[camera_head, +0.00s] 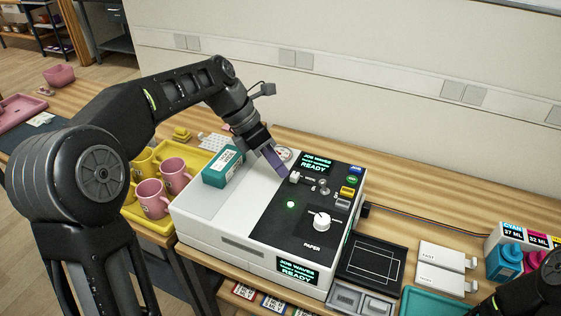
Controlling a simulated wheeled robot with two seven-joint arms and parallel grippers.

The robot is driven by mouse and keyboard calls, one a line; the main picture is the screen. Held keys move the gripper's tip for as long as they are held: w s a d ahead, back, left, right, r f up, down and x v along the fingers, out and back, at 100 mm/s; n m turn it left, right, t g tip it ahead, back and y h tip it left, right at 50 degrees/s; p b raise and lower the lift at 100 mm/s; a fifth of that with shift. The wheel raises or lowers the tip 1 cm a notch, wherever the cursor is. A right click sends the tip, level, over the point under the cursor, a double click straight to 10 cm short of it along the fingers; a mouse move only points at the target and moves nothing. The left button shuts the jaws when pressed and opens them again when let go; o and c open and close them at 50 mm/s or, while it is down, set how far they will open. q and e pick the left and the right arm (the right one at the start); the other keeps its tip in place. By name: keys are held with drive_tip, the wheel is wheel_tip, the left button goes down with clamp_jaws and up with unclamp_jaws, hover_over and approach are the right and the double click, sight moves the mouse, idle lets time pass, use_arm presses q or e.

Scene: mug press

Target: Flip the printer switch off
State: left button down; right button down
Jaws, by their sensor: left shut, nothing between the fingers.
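The printer (215,225) is a white box with a black control panel (275,215) on its right part. A small screen (314,163) reads READY. My left gripper (285,175) is shut and empty, its tips just left of the white piece; I cannot tell whether they touch it. Which way the switch is set is too small to tell. Only part of my right arm shows at the lower right.
A teal box (222,166) sits on the printer's left top. Pink and yellow mugs stand on a yellow tray (150,222) to the left. A black framed pad (371,262), white blocks (445,257) and ink bottles (504,262) lie to the right.

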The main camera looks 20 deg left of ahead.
sight(323, 184)
use_arm(q)
drive_tip(key=x, duration=0.7)
drive_tip(key=shift+w+d+r+p, duration=0.15)
drive_tip(key=shift+w+d+p, duration=0.65)
drive_tip(key=shift+w+d, duration=0.55)
drive_tip(key=shift+d, duration=0.2)
drive_tip(key=shift+r, duration=0.1)
drive_tip(key=shift+d+p, duration=0.1)
drive_tip(key=shift+p, duration=0.35)
